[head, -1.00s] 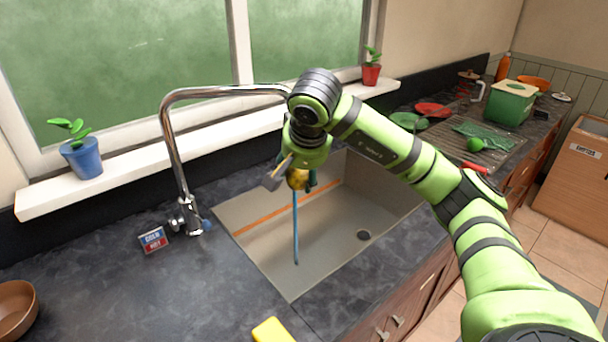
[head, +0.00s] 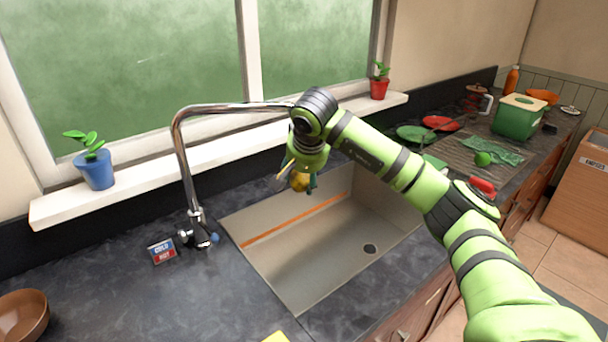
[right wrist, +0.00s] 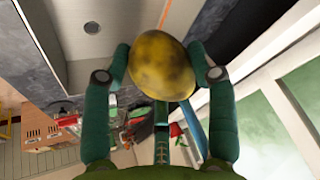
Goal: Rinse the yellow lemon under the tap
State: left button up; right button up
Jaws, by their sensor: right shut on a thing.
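My right gripper (head: 301,185) is shut on the yellow lemon (head: 299,181) and holds it above the back left part of the sink (head: 325,245). In the right wrist view the lemon (right wrist: 162,65) sits between the two fingers and has brownish patches. The chrome tap (head: 181,150) stands left of the sink; its spout reaches right to my wrist, which hides the spout's end. No water stream shows below the lemon in the head view. A cold/hot sign (head: 162,251) stands beside the tap base. My left gripper is not in view.
A brown bowl (head: 22,316) stands at the left, and a yellow block (head: 276,337) is cut off by the bottom edge. A blue plant pot (head: 96,170) stands on the sill.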

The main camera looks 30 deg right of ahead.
jog(key=shift+s+d, duration=0.1)
jog(key=shift+d, duration=0.1)
dwell(0.4)
jog(key=shift+s+d, duration=0.2)
jog(key=shift+d, duration=0.15)
jog(key=shift+w+a, duration=0.1)
jog(key=shift+a, duration=0.05)
jog(key=shift+w+a+p, duration=0.2)
jog(key=shift+a+p, duration=0.15)
jog(key=shift+a, duration=0.1)
jog(key=shift+d, duration=0.1)
jog(key=shift+s+d, duration=0.3)
jog(key=shift+d, duration=0.2)
jog(key=shift+s, duration=0.1)
